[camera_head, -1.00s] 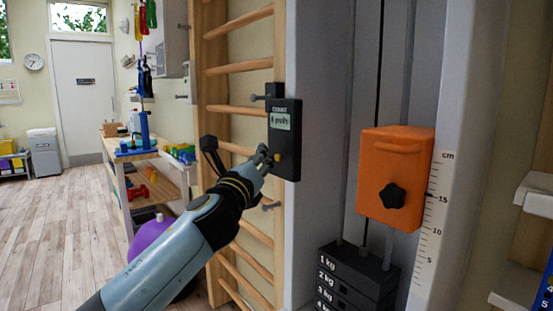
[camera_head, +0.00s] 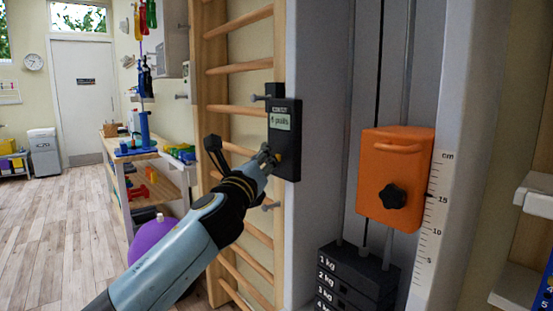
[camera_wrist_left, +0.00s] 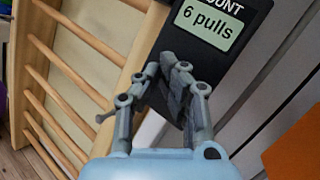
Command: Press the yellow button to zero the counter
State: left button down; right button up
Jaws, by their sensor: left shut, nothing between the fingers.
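The black counter box (camera_head: 286,137) is mounted on the side of the grey machine frame. Its display reads "6 pulls" in the left wrist view (camera_wrist_left: 210,24). A small part of the yellow button (camera_head: 278,157) shows low on the counter's face, beside my fingertips. My left gripper (camera_head: 268,153) is shut and empty, its tips at the counter's lower face by the button. I cannot tell whether they touch it. In the left wrist view the fingers (camera_wrist_left: 175,75) cover the lower face, and the button is hidden. My right gripper is not in view.
Wooden wall bars (camera_head: 238,110) stand behind and left of the counter. Right of it are the orange carriage (camera_head: 393,170) with a black knob, a black weight stack (camera_head: 350,280) and a centimetre scale (camera_head: 433,220). A purple ball (camera_head: 148,238) lies on the floor at left.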

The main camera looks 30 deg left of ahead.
pick_arm(q)
jog(key=shift+w+d, duration=0.2)
jog(key=shift+w, duration=0.25)
dwell(0.8)
jog(key=shift+s, duration=0.1)
jog(key=shift+s+a, duration=0.35)
jog(key=shift+s, duration=0.35)
jog(key=shift+s+a, duration=0.3)
jog(key=shift+s, duration=0.5)
jog(key=shift+s+a, duration=0.35)
jog(key=shift+s, duration=0.4)
jog(key=shift+s+a, duration=0.3)
jog(key=shift+s, duration=0.5)
